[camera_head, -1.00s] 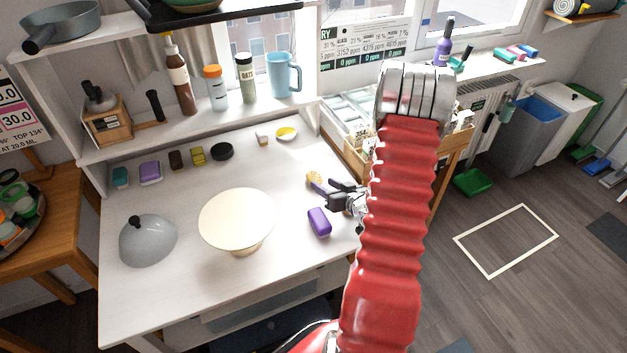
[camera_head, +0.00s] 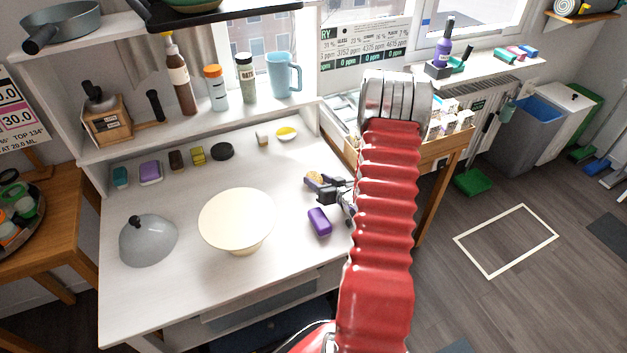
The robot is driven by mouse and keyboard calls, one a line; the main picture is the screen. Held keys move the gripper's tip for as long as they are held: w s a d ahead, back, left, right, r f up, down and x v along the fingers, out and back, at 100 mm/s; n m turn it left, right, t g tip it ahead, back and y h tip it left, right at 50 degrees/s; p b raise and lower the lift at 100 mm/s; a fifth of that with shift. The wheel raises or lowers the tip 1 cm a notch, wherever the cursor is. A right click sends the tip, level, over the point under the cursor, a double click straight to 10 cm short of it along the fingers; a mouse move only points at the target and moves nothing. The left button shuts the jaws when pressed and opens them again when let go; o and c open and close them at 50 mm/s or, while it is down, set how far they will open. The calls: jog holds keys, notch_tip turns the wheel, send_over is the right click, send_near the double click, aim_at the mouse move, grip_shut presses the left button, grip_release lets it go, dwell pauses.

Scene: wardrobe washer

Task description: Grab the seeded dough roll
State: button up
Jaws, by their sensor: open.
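The seeded dough roll (camera_head: 315,176) is a small tan, speckled piece on the right part of the white table. My gripper (camera_head: 320,189) is open right beside it, on its near side, and partly covers it. I cannot tell whether a finger touches the roll or whether the roll lies between the fingers. A purple block (camera_head: 319,221) lies on the table just in front of the gripper.
A cream round stand (camera_head: 236,218) and a grey dome lid (camera_head: 148,240) stand left on the white table (camera_head: 180,300). Several small blocks and a black disc (camera_head: 222,151) line its back. A shelf above holds a blue mug (camera_head: 283,76) and bottles.

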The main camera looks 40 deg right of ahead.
aim_at(318, 179)
jog(key=shift+c, duration=0.3)
jog(key=c, duration=0.6)
jog(key=shift+r, duration=0.15)
jog(key=shift+c, duration=0.2)
jog(key=shift+r, duration=4.9)
